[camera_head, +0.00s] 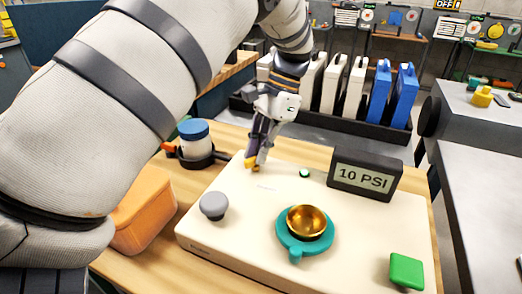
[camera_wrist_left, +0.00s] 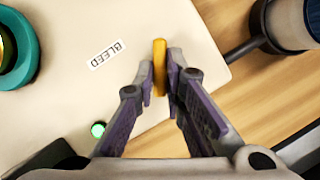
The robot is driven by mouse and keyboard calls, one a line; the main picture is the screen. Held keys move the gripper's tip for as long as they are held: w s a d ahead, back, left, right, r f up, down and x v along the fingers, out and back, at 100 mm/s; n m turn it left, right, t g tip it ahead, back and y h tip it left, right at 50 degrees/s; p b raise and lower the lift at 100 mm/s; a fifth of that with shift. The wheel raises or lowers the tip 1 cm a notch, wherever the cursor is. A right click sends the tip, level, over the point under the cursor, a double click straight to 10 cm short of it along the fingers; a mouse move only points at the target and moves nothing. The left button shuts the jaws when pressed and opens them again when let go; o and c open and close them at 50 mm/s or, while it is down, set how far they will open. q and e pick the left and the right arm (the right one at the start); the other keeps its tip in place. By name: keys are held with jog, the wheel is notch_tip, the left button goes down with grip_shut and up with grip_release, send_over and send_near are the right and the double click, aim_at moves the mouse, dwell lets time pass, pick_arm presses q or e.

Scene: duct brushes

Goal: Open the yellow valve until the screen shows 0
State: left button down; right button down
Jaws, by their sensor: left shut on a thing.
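The yellow valve (camera_head: 250,164) is at the back left edge of a cream panel (camera_head: 240,230). My left gripper (camera_head: 257,159) reaches down to it from above and is shut on it, covering part of it. In the left wrist view the yellow valve (camera_wrist_left: 160,50) stands as a narrow bar between the two fingertips (camera_wrist_left: 161,78), beside a BLEED label (camera_wrist_left: 106,54). The screen (camera_head: 364,177) on the panel's back right reads 10 PSI. My right gripper is not in view.
The panel also carries a grey knob (camera_head: 214,205), a gold bowl on a teal ring (camera_head: 304,232), a green block (camera_head: 406,271) and a small green light (camera_head: 305,173). An orange box (camera_head: 143,210) and a blue-lidded jar (camera_head: 195,140) stand to the left.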

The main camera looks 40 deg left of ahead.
pick_arm(q)
jog(key=n+h, duration=0.1)
jog(key=n, duration=0.1)
jog(key=n+h, duration=0.1)
jog(key=n, duration=0.2)
jog(key=shift+a, duration=0.2)
jog(key=shift+n, duration=0.3)
dwell(0.3)
jog(key=c, duration=1.7)
grip_release()
jog(key=shift+o, duration=0.2)
jog(key=v, duration=0.7)
jog(key=shift+a+r, duration=0.15)
jog(key=shift+r, duration=0.05)
jog(key=shift+w, duration=0.15)
